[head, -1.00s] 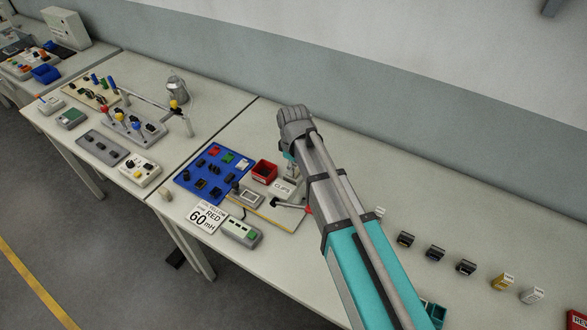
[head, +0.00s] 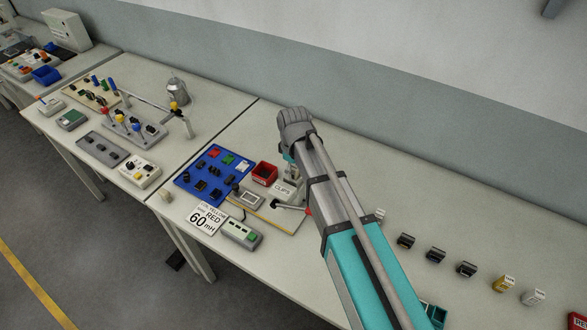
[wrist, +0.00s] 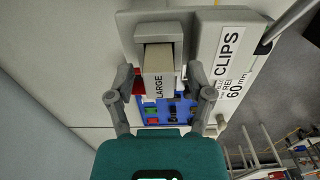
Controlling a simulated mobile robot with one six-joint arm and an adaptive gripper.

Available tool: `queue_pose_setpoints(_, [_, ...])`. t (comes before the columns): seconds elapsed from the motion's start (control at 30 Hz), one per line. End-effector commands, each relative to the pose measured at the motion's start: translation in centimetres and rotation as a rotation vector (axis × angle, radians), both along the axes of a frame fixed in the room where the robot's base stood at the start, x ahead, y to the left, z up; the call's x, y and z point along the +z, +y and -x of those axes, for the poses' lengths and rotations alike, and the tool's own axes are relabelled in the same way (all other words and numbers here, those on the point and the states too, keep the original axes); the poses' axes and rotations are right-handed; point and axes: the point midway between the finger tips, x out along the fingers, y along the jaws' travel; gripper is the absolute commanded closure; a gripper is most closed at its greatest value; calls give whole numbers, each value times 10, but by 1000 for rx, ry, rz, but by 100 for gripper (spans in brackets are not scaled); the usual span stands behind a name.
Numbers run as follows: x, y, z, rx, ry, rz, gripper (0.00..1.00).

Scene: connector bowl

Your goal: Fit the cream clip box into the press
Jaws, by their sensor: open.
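The press is a grey block with a CLIPS label (wrist: 208,42), partly behind my arm in the head view (head: 284,190). The cream clip box (wrist: 158,72), marked LARGE, stands in the recess of the press in the wrist view. Whether it sits fully down I cannot tell. My gripper (wrist: 160,84) is open, with one finger on each side of the box and a visible gap to it. In the head view my arm hides the box and most of the gripper.
A blue tray of connectors (head: 212,172) and a red bin (head: 264,173) stand close by the press. A lever with a red knob (head: 309,211) sticks out beside it. Several small boxes stand to the right.

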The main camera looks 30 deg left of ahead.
Motion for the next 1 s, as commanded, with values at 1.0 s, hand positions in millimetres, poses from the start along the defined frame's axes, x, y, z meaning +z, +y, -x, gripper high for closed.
queue_pose_setpoints(1.0, [72,0,-1,-1,0,0,32])
